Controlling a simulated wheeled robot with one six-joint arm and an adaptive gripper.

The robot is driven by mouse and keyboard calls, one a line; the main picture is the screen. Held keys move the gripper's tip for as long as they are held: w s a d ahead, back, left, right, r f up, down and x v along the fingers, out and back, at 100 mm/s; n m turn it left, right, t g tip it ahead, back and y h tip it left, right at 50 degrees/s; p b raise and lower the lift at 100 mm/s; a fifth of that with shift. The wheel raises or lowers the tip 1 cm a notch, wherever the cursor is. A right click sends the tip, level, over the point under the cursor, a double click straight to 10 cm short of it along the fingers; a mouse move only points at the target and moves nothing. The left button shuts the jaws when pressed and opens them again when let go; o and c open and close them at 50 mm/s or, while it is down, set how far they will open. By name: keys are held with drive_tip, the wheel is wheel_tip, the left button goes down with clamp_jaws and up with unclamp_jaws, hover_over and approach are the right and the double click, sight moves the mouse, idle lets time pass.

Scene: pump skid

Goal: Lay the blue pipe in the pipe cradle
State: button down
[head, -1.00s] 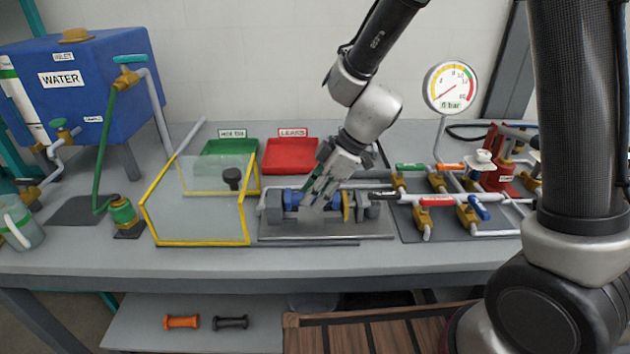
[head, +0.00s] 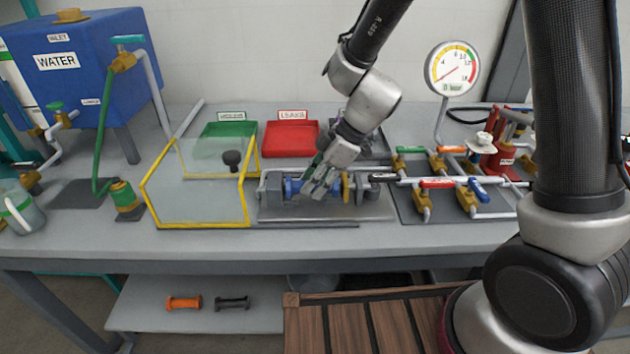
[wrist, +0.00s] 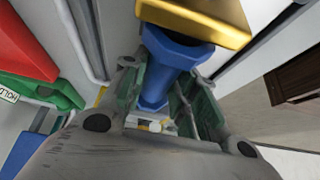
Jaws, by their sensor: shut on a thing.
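The blue pipe (head: 291,188) lies low in the pump skid (head: 275,211), between a grey end piece on its left and a brass ring on its right. My gripper (head: 316,186) reaches down onto it from above and hides part of it. In the wrist view the blue pipe (wrist: 160,82) runs between my two fingers (wrist: 158,100), which are shut on it. Its flanged end is close to a brass piece (wrist: 205,18); I cannot tell if they touch. A dark grey holder (head: 372,143) behind my gripper is partly hidden; I cannot tell if it is the pipe cradle.
A yellow-framed clear guard (head: 197,226) stands left of the skid. Green (head: 222,150) and red (head: 291,141) trays lie behind. A valve manifold (head: 437,185) is close on the right. Orange (head: 183,303) and black (head: 232,303) spools lie on the lower shelf.

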drive_tip(key=shift+f, duration=0.2)
drive_tip(key=c, duration=1)
unclamp_jaws()
drive_tip(key=shift+c, duration=0.2)
